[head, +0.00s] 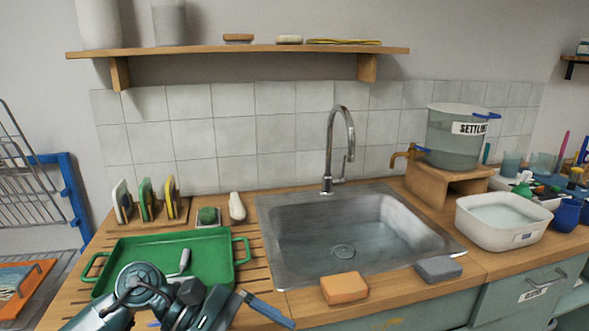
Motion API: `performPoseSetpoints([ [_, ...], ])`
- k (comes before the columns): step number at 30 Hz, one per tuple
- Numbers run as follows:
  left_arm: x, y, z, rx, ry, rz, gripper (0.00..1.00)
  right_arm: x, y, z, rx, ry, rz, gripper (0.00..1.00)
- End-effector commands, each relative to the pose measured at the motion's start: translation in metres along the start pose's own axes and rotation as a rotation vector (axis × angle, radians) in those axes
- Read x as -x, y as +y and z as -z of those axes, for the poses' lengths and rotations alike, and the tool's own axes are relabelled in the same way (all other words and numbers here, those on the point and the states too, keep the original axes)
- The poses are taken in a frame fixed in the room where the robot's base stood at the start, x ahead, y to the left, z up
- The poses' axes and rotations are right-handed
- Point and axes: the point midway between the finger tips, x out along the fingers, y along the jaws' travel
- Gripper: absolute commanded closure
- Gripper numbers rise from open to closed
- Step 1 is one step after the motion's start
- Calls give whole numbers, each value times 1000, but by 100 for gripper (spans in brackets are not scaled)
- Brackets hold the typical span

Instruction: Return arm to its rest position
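My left arm comes in from the bottom left, over the front edge of the green tray (135,246). My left gripper (222,308) is at the bottom of the head view, near the counter's front edge and left of the sink. A blue, stick-like piece (268,312) shows right beside it; I cannot tell whether it is held or lies behind. The fingertips are not clear enough to show open or shut. My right arm and gripper are out of view.
The green tray holds a small light-handled tool (182,262). The steel sink (290,245) is empty. An orange sponge (344,288) and a grey block (438,268) lie along its front. A white basin (480,238) and water tank (450,145) stand right. A shelf (220,51) hangs above.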

Motion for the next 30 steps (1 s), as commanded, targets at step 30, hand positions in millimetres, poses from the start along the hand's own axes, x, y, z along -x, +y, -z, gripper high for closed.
performPoseSetpoints([
  [30,-28,-189,158,-1458,1387,440,6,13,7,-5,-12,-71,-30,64],
])
